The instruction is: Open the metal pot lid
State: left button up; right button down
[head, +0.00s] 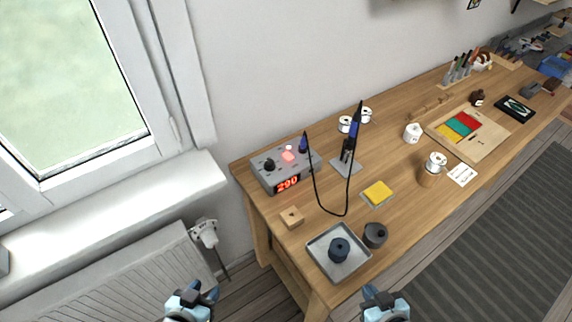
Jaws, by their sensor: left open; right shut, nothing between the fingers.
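A dark grey metal pot (375,236) stands on the workbench near its front left corner, just right of a grey metal tray (358,267). Its top looks dark, and I cannot tell whether a lid sits on it. A dark blue round piece with a knob-like top (338,250) rests in the tray; I cannot tell if it is a lid or a small lidded pot. My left gripper (205,291) is open and empty, left of the bench above the floor. My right gripper (371,291) is shut and empty, in front of the bench edge, below the pot in the picture.
A soldering station (282,172) with a red display and a cabled iron in its stand (347,160) are behind the tray. A wooden block (291,218) and yellow sponge (378,193) lie nearby. A radiator (125,285) and window are at left. Bench wood right of the pot is clear.

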aim_at(377, 232)
jog(key=z, duration=0.9)
jog(key=k+j+u, duration=0.25)
jog(key=i+l, duration=0.05)
jog(key=i, duration=0.05)
